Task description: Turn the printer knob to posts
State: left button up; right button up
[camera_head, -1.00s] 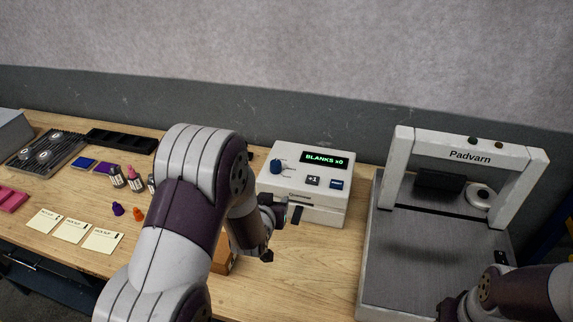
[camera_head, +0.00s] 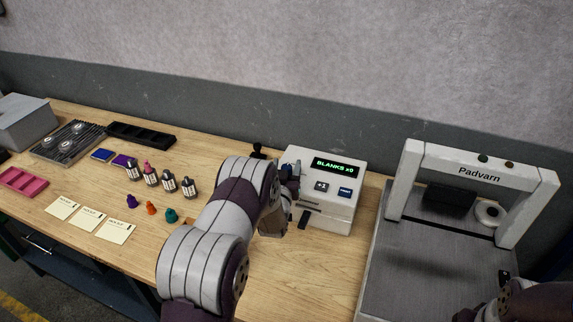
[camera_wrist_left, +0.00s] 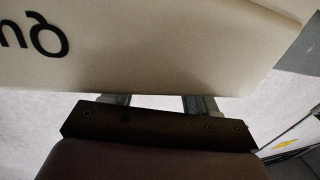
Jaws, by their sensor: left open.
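The printer (camera_head: 325,210) is a white box with a green display reading "BLANKS x0" and two buttons, one dark and one blue. Its blue knob, at the left of the panel, is now largely or wholly hidden by my left gripper (camera_head: 291,182). That gripper is open at the printer's left front, close to the knob's place; whether it touches the knob I cannot tell. In the left wrist view the two fingers (camera_wrist_left: 158,102) stand apart, behind a large cream surface (camera_wrist_left: 150,55) with dark, upside-down lettering. The knob does not show clearly there.
The Padvarn press (camera_head: 475,173) stands right of the printer. My right arm (camera_head: 530,303) shows at the lower right, its jaws out of sight. Wood in front of the printer is clear.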

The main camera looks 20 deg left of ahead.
pick_arm(q)
jog(key=shift+w, duration=0.1)
jog(key=c, duration=0.9)
jog(key=shift+a+f+m+h+b, duration=0.1)
jog(key=shift+f+m+h+b, duration=0.1)
jog(key=shift+m+h+b, duration=0.5)
jog(key=shift+c, duration=0.2)
jog(key=m+h+b, duration=0.2)
jog(key=h, duration=0.1)
jog(key=m+h+b, duration=0.2)
jog(key=h, duration=0.1)
jog(key=shift+f+h, duration=0.1)
jog(key=shift+h, duration=0.3)
jog(key=m+g+h+b, duration=0.2)
jog(key=m+h+b, duration=0.1)
jog(key=h, duration=0.3)
jog(key=shift+m, duration=0.6)
jog(key=shift+r+m+g+h+b, duration=0.2)
jog(key=shift+m+g+h+b, duration=0.45)
jog(key=shift+m+g+h, duration=0.65)
jog(key=shift+r+h, duration=0.1)
jog(key=shift+h, duration=0.2)
